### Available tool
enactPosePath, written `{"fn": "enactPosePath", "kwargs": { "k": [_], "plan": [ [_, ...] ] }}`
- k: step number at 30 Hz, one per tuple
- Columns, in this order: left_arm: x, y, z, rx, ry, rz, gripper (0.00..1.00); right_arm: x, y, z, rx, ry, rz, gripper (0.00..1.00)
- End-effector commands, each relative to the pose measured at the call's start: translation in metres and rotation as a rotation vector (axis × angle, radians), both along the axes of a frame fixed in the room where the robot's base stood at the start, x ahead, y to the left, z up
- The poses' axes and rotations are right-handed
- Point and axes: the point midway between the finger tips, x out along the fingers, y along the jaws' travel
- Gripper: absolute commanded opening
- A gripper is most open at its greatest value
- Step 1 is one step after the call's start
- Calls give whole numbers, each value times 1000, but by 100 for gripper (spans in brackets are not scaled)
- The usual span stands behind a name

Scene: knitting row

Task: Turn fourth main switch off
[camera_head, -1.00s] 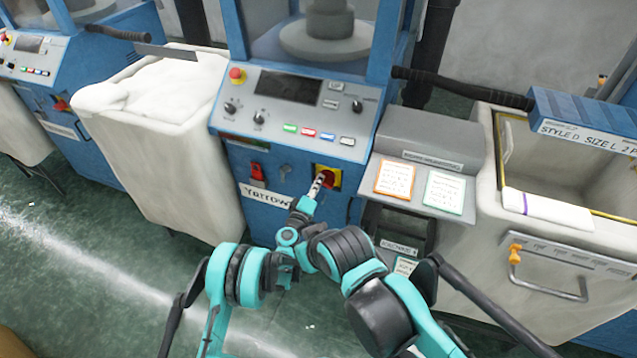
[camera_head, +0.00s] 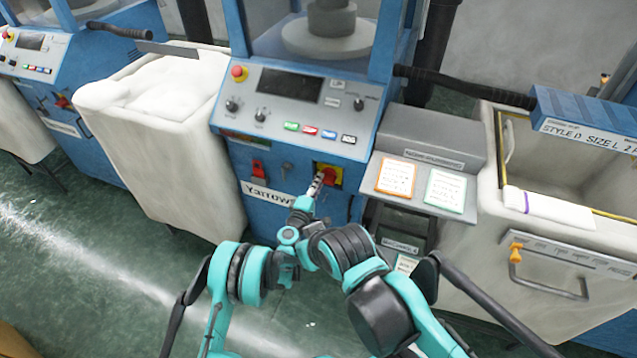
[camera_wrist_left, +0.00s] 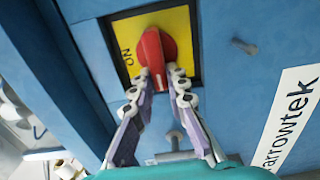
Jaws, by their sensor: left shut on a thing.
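The main switch is a red rotary knob (camera_wrist_left: 152,52) on a yellow plate (camera_wrist_left: 180,28), on the blue front of the middle machine. The yellow plate also shows in the head view (camera_head: 336,172). My left gripper (camera_head: 317,182) reaches up to the knob from below. In the left wrist view its two fingers (camera_wrist_left: 161,84) are closed on the lower end of the knob's red handle. The handle runs nearly up and down in that view, with the word ON printed to its left. The right gripper cannot be made out in the head view.
A control panel (camera_head: 290,115) with several buttons sits above the switch. A second red switch (camera_head: 259,170) is to its left. A white bin (camera_head: 165,150) stands at left; a shelf with cards (camera_head: 450,162) and another bin (camera_head: 530,245) stand at right.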

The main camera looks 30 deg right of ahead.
Motion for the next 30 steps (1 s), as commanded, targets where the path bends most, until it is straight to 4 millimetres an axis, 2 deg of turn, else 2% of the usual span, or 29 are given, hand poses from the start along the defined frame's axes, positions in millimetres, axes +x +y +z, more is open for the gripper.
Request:
{"fn": "enactPosePath", "kwargs": {
  "k": [5, 6, 8, 9, 20, 30],
  "plan": [
    [0, 0, 0, -1, 1, 1, 0, 0, 0, 0, 0, 0, 0, 0],
    [0, 0, 0, -1, 1, 1, 17, 0, 0, 0, 0, 0, 0, 0],
    [0, 0, 0, -1, 1, 1, 33, 0, 0, 0, 0, 0, 0, 0],
    [0, 0, 0, -1, 1, 1, 35, 0, 0, 0, 0, 0, 0, 0],
    [-4, 5, 0, 0, 0, 0, 35, 0, 0, 0, 0, 0, 0, 0],
    [-39, 47, 0, 0, 0, 2, 35, 0, 0, 0, 0, 0, 0, 0]
  ]
}}
